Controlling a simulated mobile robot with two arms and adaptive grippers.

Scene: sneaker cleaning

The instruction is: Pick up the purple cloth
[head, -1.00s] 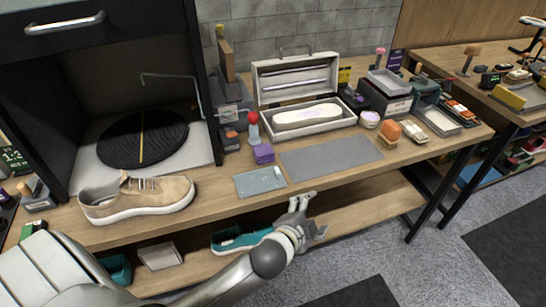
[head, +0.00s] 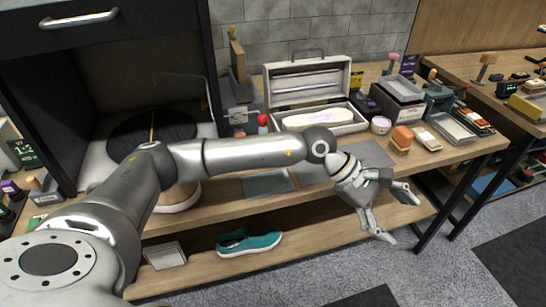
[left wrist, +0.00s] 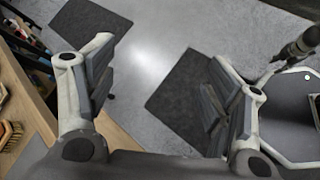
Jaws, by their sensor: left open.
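The purple cloth is not visible now; my left arm covers the place on the workbench (head: 462,152) where it lay a second ago, next to the grey mat. My left gripper (head: 395,214) is open and empty. It hangs out past the front edge of the bench, to the right of the cloth's place. In the left wrist view the spread fingers of my left gripper (left wrist: 155,75) have only floor between them. My right gripper is not seen.
A white open case (head: 345,128) stands at the back of the bench, with an orange brush (head: 401,138) to its right. A tan sneaker (head: 180,197) is partly behind my arm. A teal shoe (head: 250,243) lies on the lower shelf. Floor in front is free.

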